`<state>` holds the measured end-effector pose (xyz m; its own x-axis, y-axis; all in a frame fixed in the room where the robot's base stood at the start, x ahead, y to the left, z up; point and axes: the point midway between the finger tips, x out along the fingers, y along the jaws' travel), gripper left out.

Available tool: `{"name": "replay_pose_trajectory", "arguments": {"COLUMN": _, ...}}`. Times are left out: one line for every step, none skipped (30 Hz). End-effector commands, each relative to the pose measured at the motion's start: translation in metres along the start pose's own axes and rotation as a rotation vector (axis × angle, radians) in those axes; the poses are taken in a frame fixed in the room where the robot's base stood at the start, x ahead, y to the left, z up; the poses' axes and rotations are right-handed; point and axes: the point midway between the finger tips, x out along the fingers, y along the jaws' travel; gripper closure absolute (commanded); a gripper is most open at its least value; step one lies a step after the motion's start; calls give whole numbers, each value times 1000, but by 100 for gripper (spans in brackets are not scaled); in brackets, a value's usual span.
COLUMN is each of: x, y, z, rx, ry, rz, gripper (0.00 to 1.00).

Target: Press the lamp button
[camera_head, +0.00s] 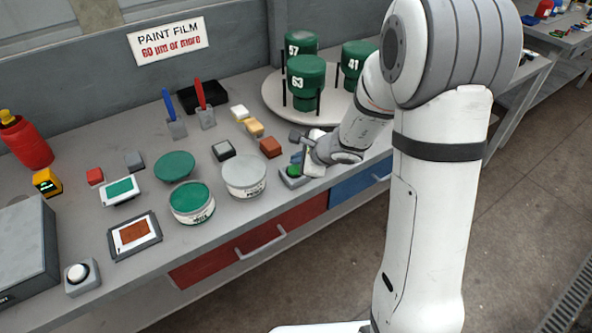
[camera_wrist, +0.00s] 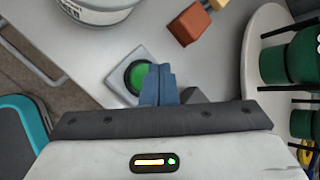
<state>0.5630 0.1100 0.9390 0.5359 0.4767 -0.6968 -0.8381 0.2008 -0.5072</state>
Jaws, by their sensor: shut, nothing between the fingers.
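A round green button (camera_head: 293,171) on a grey square base sits near the front edge of the bench. It also shows in the wrist view, as a green button (camera_wrist: 137,76) in a dark ring. My gripper (camera_head: 297,158) is right at this button, and its blue fingers (camera_wrist: 160,75) are shut together with nothing between them. The fingers hide the button's right part in the wrist view. I cannot tell whether the tips touch it. A second button, a white dome (camera_head: 77,272) on a grey box, stands at the front left. No label names either as the lamp button.
A turntable (camera_head: 271,98) with green numbered cylinders stands behind my gripper. A white-lidded can (camera_head: 244,177) and an open green paint can (camera_head: 191,203) stand to the left. An orange-brown block (camera_head: 270,147) lies close by.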

Motion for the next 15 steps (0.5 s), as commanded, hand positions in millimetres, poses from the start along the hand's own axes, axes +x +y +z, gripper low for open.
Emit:
{"name": "replay_pose_trajectory", "arguments": {"x": 0, "y": 0, "z": 0, "rx": 0, "ry": 0, "rz": 0, "gripper": 100}}
{"name": "replay_pose_trajectory", "arguments": {"x": 0, "y": 0, "z": 0, "rx": 0, "ry": 0, "rz": 0, "gripper": 100}}
{"name": "replay_pose_trajectory", "arguments": {"x": 0, "y": 0, "z": 0, "rx": 0, "ry": 0, "rz": 0, "gripper": 100}}
{"name": "replay_pose_trajectory", "arguments": {"x": 0, "y": 0, "z": 0, "rx": 0, "ry": 0, "rz": 0, "gripper": 100}}
{"name": "replay_pose_trajectory", "arguments": {"x": 0, "y": 0, "z": 0, "rx": 0, "ry": 0, "rz": 0, "gripper": 100}}
{"name": "replay_pose_trajectory", "arguments": {"x": 0, "y": 0, "z": 0, "rx": 0, "ry": 0, "rz": 0, "gripper": 100}}
{"name": "replay_pose_trajectory", "arguments": {"x": 0, "y": 0, "z": 0, "rx": 0, "ry": 0, "rz": 0, "gripper": 100}}
{"name": "replay_pose_trajectory", "arguments": {"x": 0, "y": 0, "z": 0, "rx": 0, "ry": 0, "rz": 0, "gripper": 100}}
{"name": "replay_pose_trajectory", "arguments": {"x": 1, "y": 1, "z": -1, "rx": 0, "ry": 0, "rz": 0, "gripper": 100}}
{"name": "replay_pose_trajectory", "arguments": {"x": 2, "y": 1, "z": -1, "rx": 0, "ry": 0, "rz": 0, "gripper": 100}}
{"name": "replay_pose_trajectory", "arguments": {"x": 2, "y": 2, "z": -2, "rx": 0, "ry": 0, "rz": 0, "gripper": 100}}
{"name": "replay_pose_trajectory", "arguments": {"x": 3, "y": 2, "z": -2, "rx": 0, "ry": 0, "rz": -1, "gripper": 100}}
{"name": "replay_pose_trajectory", "arguments": {"x": 4, "y": 3, "z": -3, "rx": 0, "ry": 0, "rz": -1, "gripper": 100}}
{"name": "replay_pose_trajectory", "arguments": {"x": 5, "y": 3, "z": -3, "rx": -1, "ry": 0, "rz": -1, "gripper": 100}}
{"name": "replay_pose_trajectory", "arguments": {"x": 6, "y": 4, "z": -4, "rx": -1, "ry": 0, "rz": -1, "gripper": 100}}
